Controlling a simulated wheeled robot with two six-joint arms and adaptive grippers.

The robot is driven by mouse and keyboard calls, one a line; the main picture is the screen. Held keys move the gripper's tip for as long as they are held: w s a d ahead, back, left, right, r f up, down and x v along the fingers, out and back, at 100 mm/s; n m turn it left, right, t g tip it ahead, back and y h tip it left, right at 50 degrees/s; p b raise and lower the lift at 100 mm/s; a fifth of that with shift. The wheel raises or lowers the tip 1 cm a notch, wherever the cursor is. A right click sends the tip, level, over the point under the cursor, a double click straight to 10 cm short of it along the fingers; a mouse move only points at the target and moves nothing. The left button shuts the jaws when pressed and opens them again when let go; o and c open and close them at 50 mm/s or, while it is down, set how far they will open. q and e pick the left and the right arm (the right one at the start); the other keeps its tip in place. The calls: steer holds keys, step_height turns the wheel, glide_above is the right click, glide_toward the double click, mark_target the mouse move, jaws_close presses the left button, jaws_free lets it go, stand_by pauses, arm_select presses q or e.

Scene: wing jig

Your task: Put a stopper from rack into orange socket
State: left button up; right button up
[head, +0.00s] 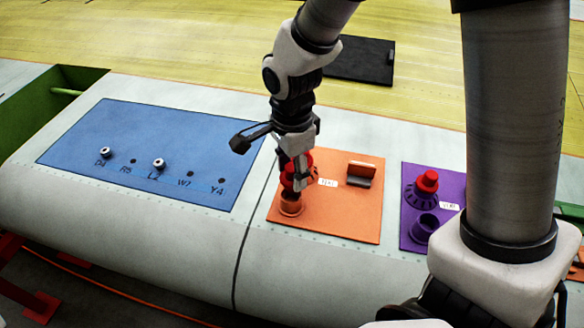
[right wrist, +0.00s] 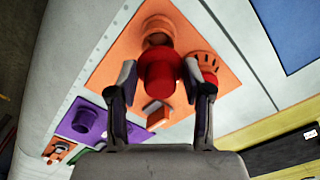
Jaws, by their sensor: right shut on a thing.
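My right gripper (head: 297,186) points down over the orange panel (head: 338,219), at the orange socket (head: 291,207). In the right wrist view its fingers (right wrist: 160,82) are shut on a red stopper (right wrist: 159,72). The held stopper overlaps the near side of the orange socket (right wrist: 158,30) in that view. I cannot tell whether it is above the socket or partly in it. My left gripper is not in view.
The orange panel also bears an upright block (head: 361,174). A purple panel (head: 409,172) to the right holds a red-topped stopper (head: 427,182) and a purple socket (head: 424,227). A blue panel (head: 120,127) with labelled holes is at left. A black plate (head: 361,60) lies behind.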

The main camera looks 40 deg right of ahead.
mark_target(291, 183)
steer(key=shift+s+a+f, duration=0.1)
steer(key=shift+s+a, duration=0.05)
steer(key=shift+a, duration=0.15)
steer(key=shift+d+f, duration=0.1)
steer(key=shift+f, duration=0.6)
steer(key=shift+f+b, duration=0.9)
steer(key=shift+f, duration=0.15)
stand_by(0.4)
steer(key=o, duration=1.2)
